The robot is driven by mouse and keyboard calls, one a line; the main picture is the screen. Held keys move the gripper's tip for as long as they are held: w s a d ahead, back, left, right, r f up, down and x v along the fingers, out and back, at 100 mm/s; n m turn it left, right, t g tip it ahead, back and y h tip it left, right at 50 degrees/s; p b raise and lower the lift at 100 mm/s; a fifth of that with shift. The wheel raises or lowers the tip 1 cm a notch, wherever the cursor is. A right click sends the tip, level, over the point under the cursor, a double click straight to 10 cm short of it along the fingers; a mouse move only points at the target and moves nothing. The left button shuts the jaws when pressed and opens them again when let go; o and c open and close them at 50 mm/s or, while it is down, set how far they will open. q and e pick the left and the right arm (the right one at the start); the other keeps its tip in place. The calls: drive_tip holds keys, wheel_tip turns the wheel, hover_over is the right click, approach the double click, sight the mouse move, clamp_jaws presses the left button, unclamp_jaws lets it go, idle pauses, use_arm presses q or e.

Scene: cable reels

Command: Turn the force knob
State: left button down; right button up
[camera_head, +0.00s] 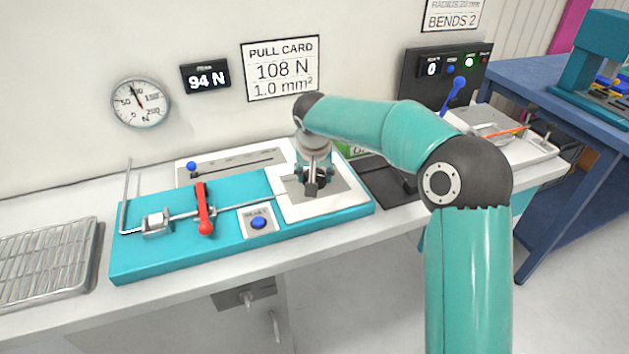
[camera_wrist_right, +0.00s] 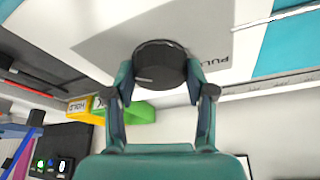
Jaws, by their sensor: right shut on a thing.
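The force knob (camera_wrist_right: 158,66) is a round black dial with a light mark on its face. In the head view my right gripper (camera_head: 313,184) reaches down onto the white plate (camera_head: 345,203) at the right end of the teal board, and hides most of the knob. A digital display (camera_head: 206,76) reads 94 N. The pull card (camera_head: 281,69) reads 108 N, 1.0 mm². My left gripper is not in view.
The teal board (camera_head: 150,262) carries a red lever (camera_head: 204,212), a clamp (camera_head: 156,223) and a blue button (camera_head: 258,223). A round gauge (camera_head: 140,102) hangs on the wall. A wire rack (camera_head: 48,265) lies at left. A blue-handled lever (camera_head: 453,93) and tray stand at right.

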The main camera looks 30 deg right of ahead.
drive_tip(key=shift+m+g+h+b, duration=0.3)
drive_tip(key=shift+m+g+b, duration=0.1)
drive_tip(key=shift+m, duration=0.8)
drive_tip(key=shift+a, duration=0.1)
drive_tip(key=o, duration=1.2)
drive_tip(key=shift+c, duration=0.2)
drive_tip(key=v, duration=1.2)
drive_tip(key=shift+w, duration=0.15)
